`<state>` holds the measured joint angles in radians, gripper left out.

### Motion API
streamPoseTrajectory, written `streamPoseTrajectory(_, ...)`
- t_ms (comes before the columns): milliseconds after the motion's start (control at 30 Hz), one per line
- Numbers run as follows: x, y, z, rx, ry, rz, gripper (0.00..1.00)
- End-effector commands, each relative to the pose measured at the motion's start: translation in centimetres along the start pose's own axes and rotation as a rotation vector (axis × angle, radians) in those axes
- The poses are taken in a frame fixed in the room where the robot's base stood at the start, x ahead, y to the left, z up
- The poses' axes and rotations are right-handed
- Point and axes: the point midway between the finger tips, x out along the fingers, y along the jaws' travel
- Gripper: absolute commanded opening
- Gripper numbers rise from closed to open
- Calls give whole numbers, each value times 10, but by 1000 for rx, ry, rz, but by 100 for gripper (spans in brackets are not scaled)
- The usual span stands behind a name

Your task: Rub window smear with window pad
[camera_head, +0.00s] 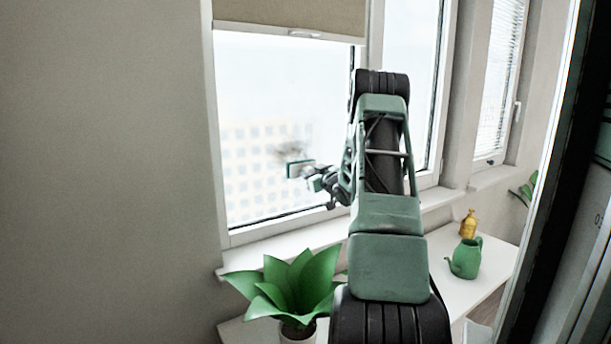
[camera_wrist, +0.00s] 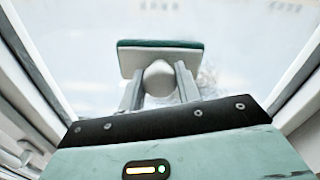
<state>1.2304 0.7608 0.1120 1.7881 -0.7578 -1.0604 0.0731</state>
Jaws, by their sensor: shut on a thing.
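The window smear (camera_head: 291,151) is a faint grey-brown smudge on the left window pane in the head view. In the wrist view part of the smear (camera_wrist: 207,78) shows just right of the pad. The window pad (camera_head: 299,168) is a small block with a green layer and a pale backing. In the wrist view the pad (camera_wrist: 160,58) is held ahead of my fingers by its round pale knob. My gripper (camera_wrist: 158,82) is shut on that knob. In the head view my gripper (camera_head: 318,180) is before the pane, close below the smear. Whether the pad touches the glass is unclear.
A green potted plant (camera_head: 292,286) stands below the window at the left. A green watering can (camera_head: 465,258) and a yellow bottle (camera_head: 468,224) stand on the white surface at right. A roller blind (camera_head: 290,14) covers the window top. The window frame (camera_head: 221,150) borders the pane.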

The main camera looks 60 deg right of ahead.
Motion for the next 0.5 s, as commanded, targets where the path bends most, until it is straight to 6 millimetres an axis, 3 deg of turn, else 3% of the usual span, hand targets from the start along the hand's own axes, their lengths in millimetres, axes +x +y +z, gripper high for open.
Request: streamPoseTrajectory(500,0,32,6,-3,4,3,15)
